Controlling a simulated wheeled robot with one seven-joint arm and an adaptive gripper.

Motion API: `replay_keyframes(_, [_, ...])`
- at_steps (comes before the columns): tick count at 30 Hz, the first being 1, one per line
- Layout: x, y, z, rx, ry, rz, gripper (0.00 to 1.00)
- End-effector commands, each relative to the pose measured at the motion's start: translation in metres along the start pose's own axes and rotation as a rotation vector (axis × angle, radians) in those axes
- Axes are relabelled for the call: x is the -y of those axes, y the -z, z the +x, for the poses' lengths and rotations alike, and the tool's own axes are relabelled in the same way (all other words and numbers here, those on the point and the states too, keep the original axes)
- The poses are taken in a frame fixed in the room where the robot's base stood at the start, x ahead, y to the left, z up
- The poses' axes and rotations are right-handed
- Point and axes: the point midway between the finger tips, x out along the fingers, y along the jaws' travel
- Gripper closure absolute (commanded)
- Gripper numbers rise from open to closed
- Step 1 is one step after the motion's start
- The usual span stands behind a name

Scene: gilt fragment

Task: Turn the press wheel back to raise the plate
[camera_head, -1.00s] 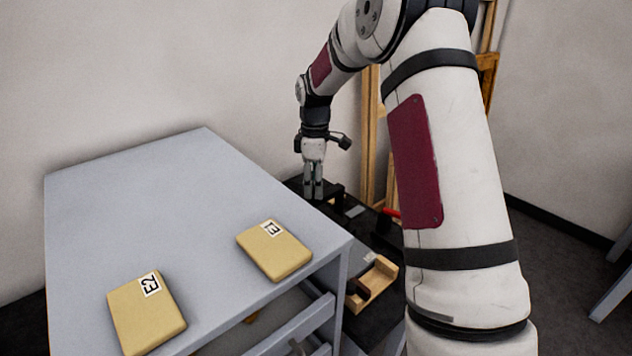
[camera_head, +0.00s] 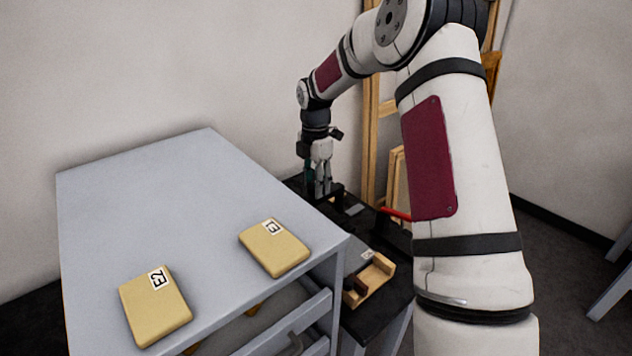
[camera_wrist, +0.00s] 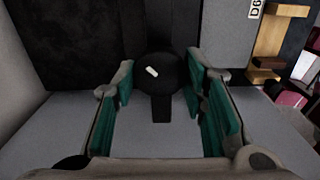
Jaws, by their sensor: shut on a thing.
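The press wheel (camera_wrist: 152,72) shows in the wrist view as a dark round knob with a short white mark on top. A black bar runs from it toward the bottom of that view. My gripper (camera_wrist: 161,78) has its teal-padded fingers on the knob's two sides, shut on it. In the head view my gripper (camera_head: 321,191) points straight down over the dark press (camera_head: 338,196) behind the grey cabinet. The wheel itself is hidden there by the fingers. I cannot make out the plate or its height.
Two tan blocks, E1 (camera_head: 275,249) and E2 (camera_head: 155,308), lie on the grey cabinet top (camera_head: 190,195). A wooden holder (camera_head: 371,279) and a red bar (camera_head: 396,214) are on the dark bench, right of the cabinet. A wooden easel (camera_head: 371,135) stands behind my arm.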

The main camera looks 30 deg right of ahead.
Motion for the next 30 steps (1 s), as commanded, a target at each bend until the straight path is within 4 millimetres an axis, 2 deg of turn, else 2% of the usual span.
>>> replay_keyframes(9, [0.0001, -0.0001, 0.0000, 0.000, 0.000, -0.067, 0.89])
replay_keyframes(21, [0.0000, -0.0002, 0.0001, 0.000, 0.000, -0.071, 0.89])
replay_keyframes(22, [0.0000, -0.0002, 0.0001, 0.000, 0.000, -0.071, 0.54])
replay_keyframes(24, [0.0000, -0.0002, 0.0001, 0.000, 0.000, -0.071, 0.41])
replay_keyframes(30, [0.0001, -0.0001, 0.0001, 0.000, 0.000, -0.071, 0.41])
